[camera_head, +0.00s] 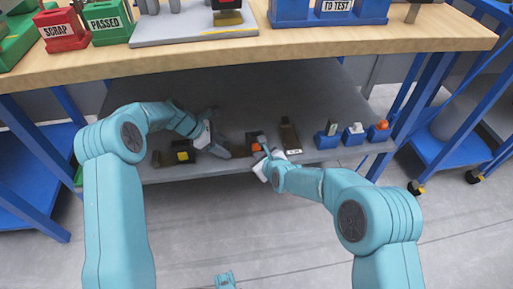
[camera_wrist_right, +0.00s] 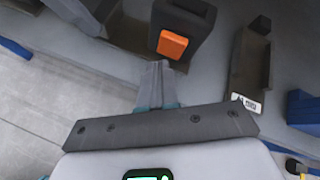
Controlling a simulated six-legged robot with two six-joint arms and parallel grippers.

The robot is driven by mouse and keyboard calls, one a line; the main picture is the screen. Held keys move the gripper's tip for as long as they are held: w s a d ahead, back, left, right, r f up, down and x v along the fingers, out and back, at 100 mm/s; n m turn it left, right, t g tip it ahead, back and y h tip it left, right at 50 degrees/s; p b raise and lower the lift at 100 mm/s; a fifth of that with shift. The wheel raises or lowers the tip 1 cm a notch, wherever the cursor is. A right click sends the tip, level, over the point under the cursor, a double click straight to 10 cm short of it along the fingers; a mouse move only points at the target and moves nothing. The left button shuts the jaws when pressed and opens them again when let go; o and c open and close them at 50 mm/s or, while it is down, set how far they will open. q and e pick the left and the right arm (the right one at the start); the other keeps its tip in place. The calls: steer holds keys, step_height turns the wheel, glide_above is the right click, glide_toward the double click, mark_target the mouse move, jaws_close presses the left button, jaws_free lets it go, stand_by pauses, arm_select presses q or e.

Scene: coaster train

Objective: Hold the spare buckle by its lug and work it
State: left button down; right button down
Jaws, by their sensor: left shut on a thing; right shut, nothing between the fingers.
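The spare buckle, a dark block with an orange button, is near the shelf's front in the head view (camera_head: 255,137). In the right wrist view the buckle (camera_wrist_right: 185,20) is at the top, its orange button (camera_wrist_right: 173,45) facing my right gripper. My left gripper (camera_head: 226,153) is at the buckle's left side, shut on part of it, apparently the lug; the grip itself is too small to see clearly. My right gripper (camera_wrist_right: 160,66) is shut and empty, its tips just below the orange button; I cannot tell whether they touch it. It also shows in the head view (camera_head: 262,153).
A dark block with a yellow button (camera_head: 183,152) is left on the shelf (camera_head: 230,98). A dark labelled tray (camera_head: 290,136) is close right of the buckle, then blue holders (camera_head: 328,140). The wooden bench top (camera_head: 250,45) overhangs the shelf's back.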

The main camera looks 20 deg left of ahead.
steer(key=shift+s+d, duration=0.1)
steer(key=shift+s, duration=0.1)
steer(key=s, duration=0.1)
steer(key=s+d, duration=0.2)
steer(key=s, duration=0.1)
steer(key=shift+d, duration=0.25)
stand_by(0.3)
stand_by(0.4)
arm_select(q)
steer(key=shift+c, duration=1.7)
jaws_free()
steer(key=v, duration=1.1)
steer(key=s+d+b, duration=0.3)
steer(key=s+d, duration=0.3)
steer(key=s, duration=0.6)
steer(key=shift+d+r, duration=0.35)
arm_select(e)
steer(key=shift+f, duration=1.55)
